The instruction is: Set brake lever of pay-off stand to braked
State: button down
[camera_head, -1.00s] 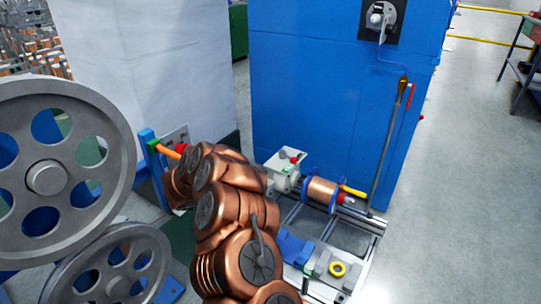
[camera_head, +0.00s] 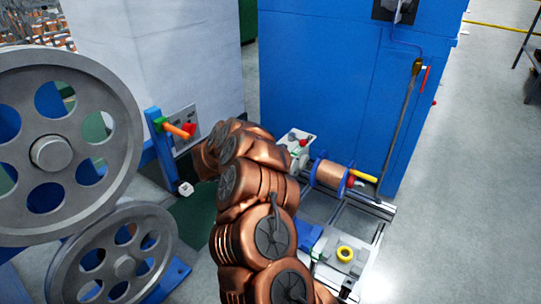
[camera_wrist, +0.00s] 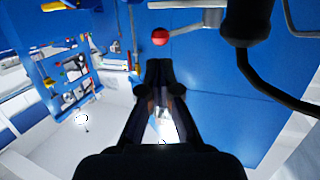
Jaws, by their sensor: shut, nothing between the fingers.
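In the wrist view a lever with a red ball knob (camera_wrist: 160,37) and a grey arm stands in front of a blue surface. My gripper (camera_wrist: 160,70) has its dark fingers together and empty, just below the red knob in the picture and apart from it. In the head view an orange handle (camera_head: 177,130) with a red end sits by a grey plate on a blue post. A yellow handle (camera_head: 362,176) sits at the right end of the copper spool (camera_head: 329,174). I cannot tell which is the brake lever. My copper-coloured arm hides the gripper there.
Two large grey pulleys (camera_head: 52,153) fill the left of the head view. A blue cabinet (camera_head: 330,90) stands behind the spool, with a leaning rod at its corner. A large black part (camera_wrist: 245,20) with a cable is close on the right in the wrist view.

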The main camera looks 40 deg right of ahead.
aim_at(301, 143)
jog(key=shift+s+d+f+b, duration=0.1)
jog(key=shift+d+f+b, duration=0.25)
jog(key=shift+d, duration=0.8)
jog(key=shift+d+f+b, duration=0.1)
jog(key=shift+d+b, duration=0.4)
jog(key=shift+d, duration=0.6)
jog(key=shift+s+d+f+b, duration=0.1)
jog(key=shift+d+f+b, duration=0.25)
jog(key=shift+d, duration=0.8)
jog(key=shift+r, duration=0.15)
jog(key=shift+d+r+t, duration=0.1)
jog(key=shift+d+t, duration=0.05)
jog(key=shift+t, duration=0.15)
